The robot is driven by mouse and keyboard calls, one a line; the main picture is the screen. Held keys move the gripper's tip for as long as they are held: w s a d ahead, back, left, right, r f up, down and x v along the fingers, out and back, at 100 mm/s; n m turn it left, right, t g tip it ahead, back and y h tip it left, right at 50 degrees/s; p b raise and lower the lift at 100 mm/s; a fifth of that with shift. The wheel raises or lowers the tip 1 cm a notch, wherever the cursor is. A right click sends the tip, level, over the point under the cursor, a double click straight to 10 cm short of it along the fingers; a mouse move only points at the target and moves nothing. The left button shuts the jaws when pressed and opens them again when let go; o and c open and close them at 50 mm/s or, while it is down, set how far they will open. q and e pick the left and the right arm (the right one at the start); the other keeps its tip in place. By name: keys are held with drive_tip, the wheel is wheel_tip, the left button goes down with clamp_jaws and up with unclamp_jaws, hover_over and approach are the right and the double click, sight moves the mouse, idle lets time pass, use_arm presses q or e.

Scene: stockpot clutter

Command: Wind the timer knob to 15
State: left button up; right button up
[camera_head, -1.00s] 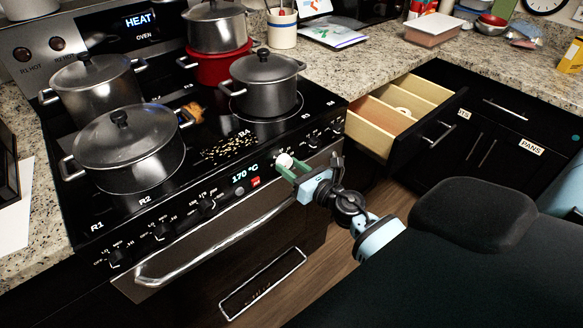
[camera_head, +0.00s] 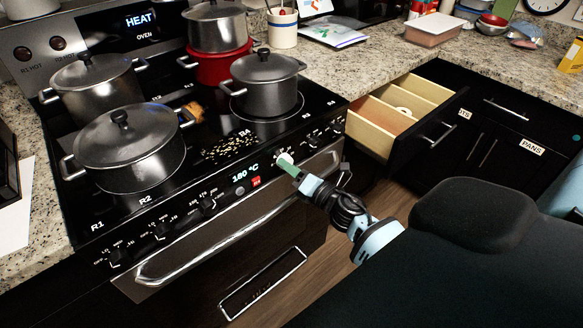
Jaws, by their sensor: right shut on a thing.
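A white round knob (camera_head: 284,158) sits on the stove's front control panel, right of the display (camera_head: 245,174), which reads 180 °C. I cannot read any marks around this knob, and the fingers partly cover it. My right gripper (camera_head: 286,166) has green fingers and a pale blue body. It reaches the knob from the lower right and is shut on it, with the fingers seen nearly edge-on. My left gripper is not in view.
Black knobs (camera_head: 163,230) line the same panel, above the oven handle (camera_head: 205,252). A large lidded pot (camera_head: 128,150) and several other pots stand on the cooktop. An open drawer (camera_head: 378,127) juts out at the right of the stove.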

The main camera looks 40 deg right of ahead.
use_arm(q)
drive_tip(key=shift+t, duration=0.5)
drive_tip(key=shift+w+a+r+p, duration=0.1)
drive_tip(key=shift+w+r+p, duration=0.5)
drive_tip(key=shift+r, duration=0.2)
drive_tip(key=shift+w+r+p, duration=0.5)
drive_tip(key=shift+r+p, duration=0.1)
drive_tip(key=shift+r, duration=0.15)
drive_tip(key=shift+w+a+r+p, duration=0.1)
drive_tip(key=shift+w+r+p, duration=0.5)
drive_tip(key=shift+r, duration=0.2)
use_arm(e)
drive_tip(key=shift+a+r+m+h, duration=0.1)
drive_tip(key=shift+m+h, duration=0.15)
drive_tip(key=shift+m, duration=3.05)
drive_tip(key=shift+d+r+m+h, duration=0.1)
drive_tip(key=shift+m+h, duration=0.2)
drive_tip(key=shift+m, duration=3)
drive_tip(key=shift+a+r+m+h, duration=0.1)
drive_tip(key=shift+m+h, duration=0.15)
drive_tip(key=shift+m, duration=3.35)
drive_tip(key=o, duration=1)
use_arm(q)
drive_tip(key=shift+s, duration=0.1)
use_arm(e)
drive_tip(key=shift+s, duration=0.1)
